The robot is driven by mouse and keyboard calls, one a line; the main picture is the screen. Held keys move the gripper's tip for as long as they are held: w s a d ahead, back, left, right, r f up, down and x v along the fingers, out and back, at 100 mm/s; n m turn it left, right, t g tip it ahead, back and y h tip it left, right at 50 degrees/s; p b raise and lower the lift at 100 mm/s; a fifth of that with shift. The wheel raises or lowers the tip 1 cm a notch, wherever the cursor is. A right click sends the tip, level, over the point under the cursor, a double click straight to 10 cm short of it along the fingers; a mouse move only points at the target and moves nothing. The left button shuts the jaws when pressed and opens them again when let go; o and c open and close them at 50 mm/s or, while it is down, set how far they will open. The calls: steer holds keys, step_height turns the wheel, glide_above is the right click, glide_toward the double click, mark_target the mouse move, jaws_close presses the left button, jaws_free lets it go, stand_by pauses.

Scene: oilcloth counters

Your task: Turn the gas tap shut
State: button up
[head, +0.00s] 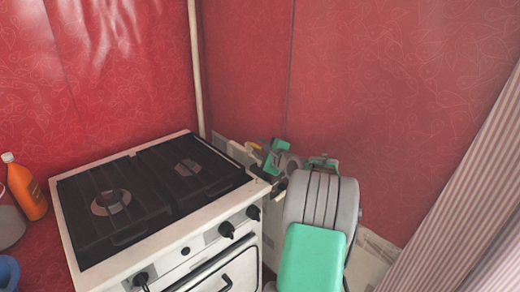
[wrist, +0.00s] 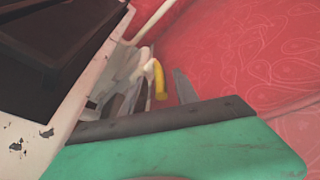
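The gas tap shows as a yellow handle (head: 254,146) behind the right rear corner of the stove, low by the red wall. In the wrist view the yellow handle (wrist: 160,80) is curved and stands just beyond my gripper's green and dark body. My gripper (head: 265,153) is at the back right of the stove, close to the handle. In the wrist view one grey finger (wrist: 184,86) stands right of the handle, apart from it. A dark shape to the left looks like the other finger, so the gripper seems open. The tap's body is mostly hidden.
The white stove (head: 190,262) with black burner grates and front knobs (head: 227,229) stands left of my arm. An orange bottle (head: 26,187) is at the far left. Red walls close off the back, and a striped curtain (head: 470,215) hangs at right.

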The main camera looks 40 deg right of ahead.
jaws_close()
stand_by(0.3)
steer(key=shift+s, duration=0.1)
stand_by(1.0)
